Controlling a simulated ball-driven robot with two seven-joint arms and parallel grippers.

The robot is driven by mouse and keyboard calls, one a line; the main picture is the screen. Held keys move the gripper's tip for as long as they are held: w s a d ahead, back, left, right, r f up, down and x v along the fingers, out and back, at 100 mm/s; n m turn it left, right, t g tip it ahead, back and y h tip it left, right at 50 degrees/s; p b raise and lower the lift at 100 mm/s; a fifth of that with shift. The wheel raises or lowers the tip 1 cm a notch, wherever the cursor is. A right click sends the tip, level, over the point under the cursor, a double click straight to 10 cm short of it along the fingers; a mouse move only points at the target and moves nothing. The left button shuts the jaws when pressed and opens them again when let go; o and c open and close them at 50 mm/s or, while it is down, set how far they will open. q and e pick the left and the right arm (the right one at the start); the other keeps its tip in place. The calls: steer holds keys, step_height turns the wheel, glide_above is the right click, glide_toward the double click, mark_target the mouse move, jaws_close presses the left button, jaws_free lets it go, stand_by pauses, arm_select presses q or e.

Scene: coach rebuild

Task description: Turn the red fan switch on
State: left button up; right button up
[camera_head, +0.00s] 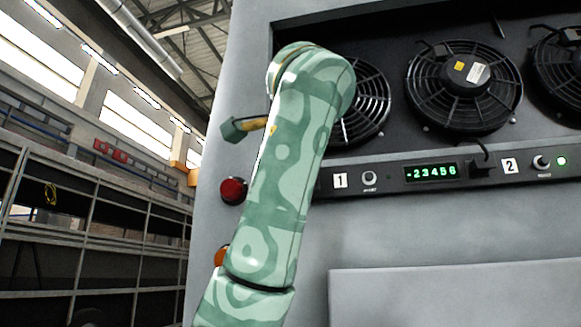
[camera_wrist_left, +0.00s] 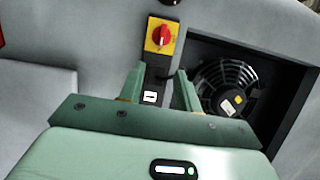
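The red fan switch (camera_wrist_left: 160,36) is a red rotary knob on a yellow plate, seen in the left wrist view on the grey wall. In the head view my left arm hides the knob; a small yellow patch beside the gripper may be its plate. My left gripper (camera_wrist_left: 159,78) has its two green fingers apart with nothing held between them. The knob lies beyond the fingertips, in line with the gap; I see no contact. In the head view only a small part of the left gripper (camera_head: 238,130) shows beside the arm. My right gripper is not in view.
Black fans (camera_head: 465,87) sit in a recess at the right, above a control strip with a green display (camera_head: 431,172). A red button (camera_head: 233,190) and a partly hidden orange button (camera_head: 221,255) are on the wall left of my arm. Shelving (camera_head: 90,215) stands far left.

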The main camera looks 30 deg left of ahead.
arm_select(q)
steer(key=v, duration=0.3)
steer(key=shift+s+d+b, duration=0.1)
steer(key=shift+s+b, duration=0.2)
steer(key=shift+b, duration=0.1)
steer(key=shift+f, duration=0.1)
